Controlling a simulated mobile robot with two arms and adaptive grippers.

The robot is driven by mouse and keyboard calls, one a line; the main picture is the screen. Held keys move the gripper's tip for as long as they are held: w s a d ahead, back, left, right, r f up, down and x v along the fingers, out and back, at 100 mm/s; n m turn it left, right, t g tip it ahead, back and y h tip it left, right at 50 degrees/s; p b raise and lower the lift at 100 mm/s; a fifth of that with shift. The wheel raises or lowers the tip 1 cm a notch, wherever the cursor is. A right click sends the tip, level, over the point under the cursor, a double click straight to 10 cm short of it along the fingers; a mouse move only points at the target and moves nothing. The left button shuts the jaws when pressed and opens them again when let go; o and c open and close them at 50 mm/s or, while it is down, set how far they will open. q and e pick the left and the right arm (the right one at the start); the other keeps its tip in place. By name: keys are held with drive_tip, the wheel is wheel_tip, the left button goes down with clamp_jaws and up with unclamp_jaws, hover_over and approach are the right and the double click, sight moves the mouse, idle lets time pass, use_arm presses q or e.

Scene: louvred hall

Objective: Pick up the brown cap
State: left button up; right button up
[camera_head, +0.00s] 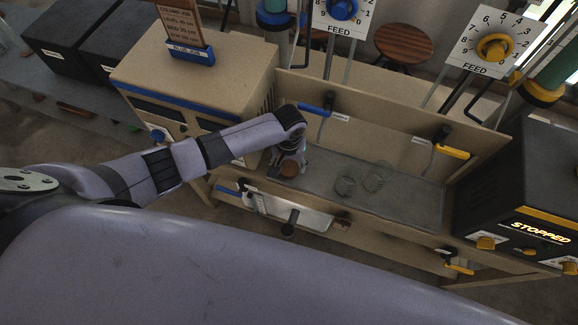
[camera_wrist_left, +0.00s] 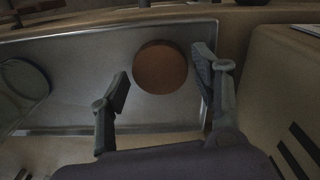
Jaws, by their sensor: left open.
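The brown cap (camera_head: 289,169) is a round disc at the left end of the grey tray (camera_head: 405,191) in the head view. In the left wrist view the cap (camera_wrist_left: 160,67) lies just beyond and between the two fingers. My left gripper (camera_head: 291,163) is open above the left end of the tray, right at the cap in the head view. Its fingers (camera_wrist_left: 160,85) are spread and hold nothing; a gap shows between the cap and the left finger. Whether the right finger touches the cap I cannot tell. My right gripper is not in view.
Two clear glass vessels (camera_head: 345,186) and (camera_head: 375,178) stand in the tray to the right of the cap. A beige box (camera_head: 205,75) stands at the left, and a black unit (camera_head: 530,190) reading STOPPED at the right. Handles (camera_head: 453,152) stick out from the back panel.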

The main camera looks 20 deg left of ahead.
use_arm(q)
drive_tip(key=shift+f, duration=0.55)
drive_tip(key=shift+c, duration=0.5)
drive_tip(key=c, duration=0.5)
drive_tip(key=shift+r, duration=0.1)
wheel_tip(320, 180, up, 20)
drive_tip(key=shift+b, duration=0.3)
wheel_tip(320, 180, up, 5)
drive_tip(key=p, duration=0.7)
hover_over(289, 168)
